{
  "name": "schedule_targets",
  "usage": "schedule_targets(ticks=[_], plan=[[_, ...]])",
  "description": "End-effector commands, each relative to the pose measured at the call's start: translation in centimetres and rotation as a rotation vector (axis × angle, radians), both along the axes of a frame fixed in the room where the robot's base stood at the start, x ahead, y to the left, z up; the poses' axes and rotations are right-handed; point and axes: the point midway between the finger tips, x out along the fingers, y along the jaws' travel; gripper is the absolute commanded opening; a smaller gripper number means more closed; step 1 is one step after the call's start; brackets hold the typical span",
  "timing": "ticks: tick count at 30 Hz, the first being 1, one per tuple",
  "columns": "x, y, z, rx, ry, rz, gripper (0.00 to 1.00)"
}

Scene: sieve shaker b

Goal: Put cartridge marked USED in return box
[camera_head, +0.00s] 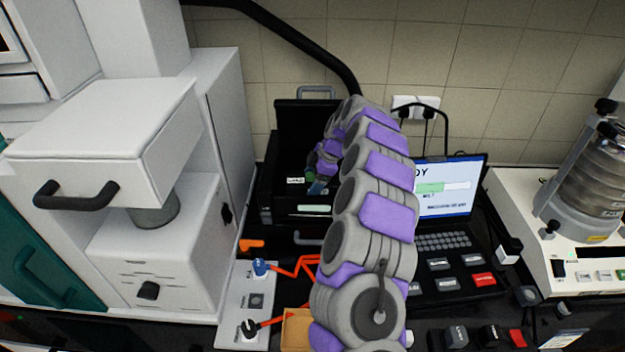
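My arm reaches away from me to a black case (270,190) with its lid raised, behind the middle of the bench. My gripper (322,172) is at the far end of the arm, low over the case opening and partly hidden by my arm links. A small blue-green piece (316,187) shows right at the gripper, perhaps a cartridge. I cannot tell whether the fingers hold it. No USED marking can be read. An orange-tan box (297,330) sits near the front, mostly hidden by my arm; I cannot tell whether it is the return box.
A laptop (445,190) stands right of my arm, with several small blocks in front. A sieve shaker (590,190) is at the far right. A white machine (120,160) fills the left.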

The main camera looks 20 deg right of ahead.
Motion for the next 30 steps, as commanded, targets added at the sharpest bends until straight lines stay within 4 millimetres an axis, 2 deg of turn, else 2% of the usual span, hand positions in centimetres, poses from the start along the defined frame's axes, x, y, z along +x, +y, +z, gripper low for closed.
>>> schedule_targets(ticks=[1,4,20,30], plan=[[0.0,0.0,0.0,0.000,0.000,0.000,0.87],[0.0,0.0,0.0,0.000,0.000,0.000,0.96],[0.0,0.0,0.3,0.000,0.001,-0.001,0.96],[-1.5,-3.1,6.5,-0.003,-0.005,-0.004,0.96]])
